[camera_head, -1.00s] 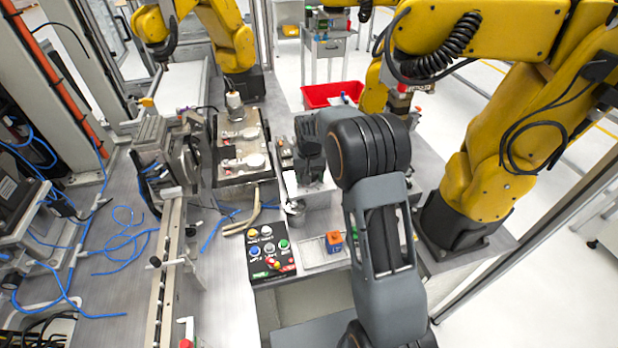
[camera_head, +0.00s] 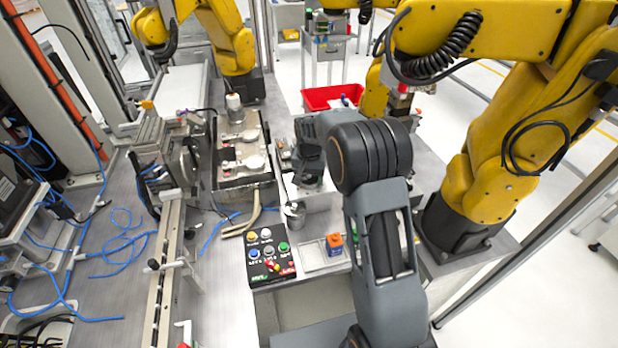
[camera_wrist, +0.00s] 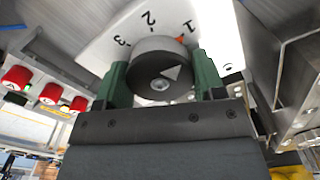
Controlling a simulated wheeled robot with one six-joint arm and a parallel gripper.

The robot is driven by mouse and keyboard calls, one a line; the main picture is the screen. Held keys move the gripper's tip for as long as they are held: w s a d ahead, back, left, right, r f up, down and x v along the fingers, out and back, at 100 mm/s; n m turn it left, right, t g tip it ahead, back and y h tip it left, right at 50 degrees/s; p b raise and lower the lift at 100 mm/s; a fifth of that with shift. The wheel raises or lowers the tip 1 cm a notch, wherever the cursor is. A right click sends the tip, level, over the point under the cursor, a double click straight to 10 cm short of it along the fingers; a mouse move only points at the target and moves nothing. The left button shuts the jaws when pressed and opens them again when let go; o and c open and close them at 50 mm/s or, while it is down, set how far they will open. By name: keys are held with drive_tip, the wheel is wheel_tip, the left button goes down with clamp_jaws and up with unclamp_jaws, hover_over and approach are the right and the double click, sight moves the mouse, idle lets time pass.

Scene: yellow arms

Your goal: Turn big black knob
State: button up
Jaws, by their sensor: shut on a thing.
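In the wrist view, the big knob (camera_wrist: 158,72) is a round dark-grey cylinder with a white triangular pointer on its face. It sits on a white panel (camera_wrist: 100,40) marked 1, 2 and 3, with an orange mark beside the 1. The pointer is aimed up and right, roughly toward the 1. My gripper (camera_wrist: 160,82) has green fingers, one on each side of the knob, and is shut on it. In the head view, my gripper (camera_head: 308,160) is a dark shape over the white panel; the knob cannot be made out there.
A black button box (camera_head: 270,258) with several coloured buttons is in front of my gripper. A metal cylinder (camera_head: 294,212) and an orange-and-blue block (camera_head: 334,242) stand nearby. Yellow robot arms (camera_head: 500,130) rise at the right. A red bin (camera_head: 330,97) is behind.

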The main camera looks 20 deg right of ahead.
sight(310, 179)
drive_tip(key=o, duration=0.9)
drive_tip(key=shift+o, duration=0.2)
wheel_tip(310, 179, up, 14)
drive_tip(key=b, duration=0.1)
drive_tip(key=f, duration=0.2)
drive_tip(key=s+f+n, duration=0.1)
drive_tip(key=shift+s+f+n, duration=0.2)
drive_tip(key=shift+f+n, duration=0.1)
drive_tip(key=shift+f, duration=0.05)
drive_tip(key=s+r+n+t, duration=0.2)
drive_tip(key=s+n+t, duration=0.1)
drive_tip(key=s, duration=2.1)
drive_tip(key=shift+s+t, duration=0.2)
drive_tip(key=shift+t, duration=0.5)
